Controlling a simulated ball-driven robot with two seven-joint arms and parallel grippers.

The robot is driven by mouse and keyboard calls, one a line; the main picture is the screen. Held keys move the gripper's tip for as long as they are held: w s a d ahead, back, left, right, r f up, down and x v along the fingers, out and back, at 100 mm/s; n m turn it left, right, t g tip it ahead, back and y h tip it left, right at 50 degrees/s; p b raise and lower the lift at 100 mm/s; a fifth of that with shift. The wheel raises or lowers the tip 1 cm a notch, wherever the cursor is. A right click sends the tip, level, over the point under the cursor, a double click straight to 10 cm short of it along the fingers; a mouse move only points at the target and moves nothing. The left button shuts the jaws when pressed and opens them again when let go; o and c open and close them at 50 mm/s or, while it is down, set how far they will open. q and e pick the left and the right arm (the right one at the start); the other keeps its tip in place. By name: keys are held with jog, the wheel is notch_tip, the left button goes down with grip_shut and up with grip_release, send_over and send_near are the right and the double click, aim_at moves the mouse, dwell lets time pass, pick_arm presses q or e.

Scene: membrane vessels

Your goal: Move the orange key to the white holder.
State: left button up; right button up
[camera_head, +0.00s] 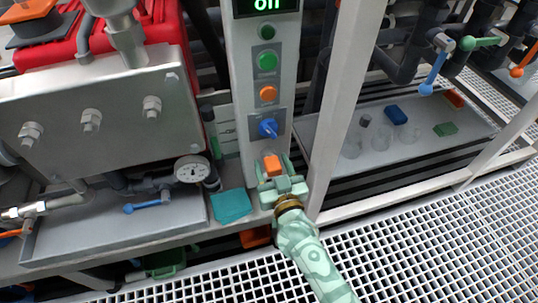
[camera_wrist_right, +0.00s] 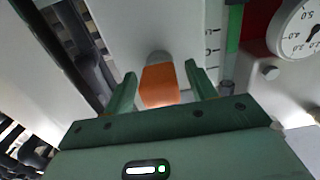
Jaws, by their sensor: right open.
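The orange key (camera_head: 272,166) is at the lower end of the white control column. In the right wrist view the orange key (camera_wrist_right: 159,86) sits against a grey round fitting (camera_wrist_right: 160,57) on a pale surface. My right gripper (camera_head: 273,163) is open, with one finger on each side of the key. In the wrist view a gap shows between the key and each finger of the right gripper (camera_wrist_right: 160,70). I cannot tell a white holder apart from the white column (camera_head: 240,90). My left gripper is not in view.
The column carries a green button (camera_head: 267,61), an orange button (camera_head: 268,94) and a blue knob (camera_head: 268,128). A gauge (camera_head: 191,169) and a teal cloth-like piece (camera_head: 231,205) are to the left. A white post (camera_head: 346,100) stands close on the right. A tray (camera_head: 400,155) with clear vessels lies beyond.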

aim_at(275, 174)
grip_shut()
jog(key=shift+s+d+p, duration=0.15)
jog(key=shift+s+p, duration=0.15)
jog(key=shift+s, duration=0.1)
jog(key=shift+p+v, duration=1.3)
jog(key=shift+v, duration=1.25)
